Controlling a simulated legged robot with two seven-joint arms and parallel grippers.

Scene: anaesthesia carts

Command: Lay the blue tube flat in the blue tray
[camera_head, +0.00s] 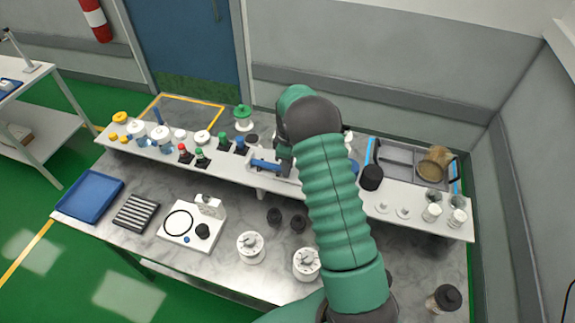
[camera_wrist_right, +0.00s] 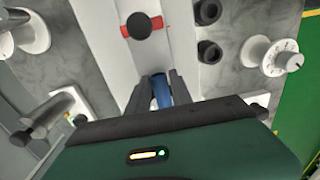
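The blue tube (camera_head: 265,165) lies on the raised white shelf near its middle, in a pale holder or tray. The blue tray (camera_head: 72,209) lies flat and empty at the far left end of the lower bench. My right gripper (camera_head: 284,160) is down at the right end of the tube, partly hidden behind my green arm. In the right wrist view its two dark fingers (camera_wrist_right: 159,88) stand on either side of the blue tube (camera_wrist_right: 161,93). I cannot tell whether they press on it. My left gripper is not in view.
Bottles and small capped items line the shelf left of the tube. A black slotted rack (camera_head: 136,212), a white device (camera_head: 192,224) and white dial units (camera_head: 250,247) stand on the lower bench. Glass jars (camera_head: 457,212) stand at the shelf's right end.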

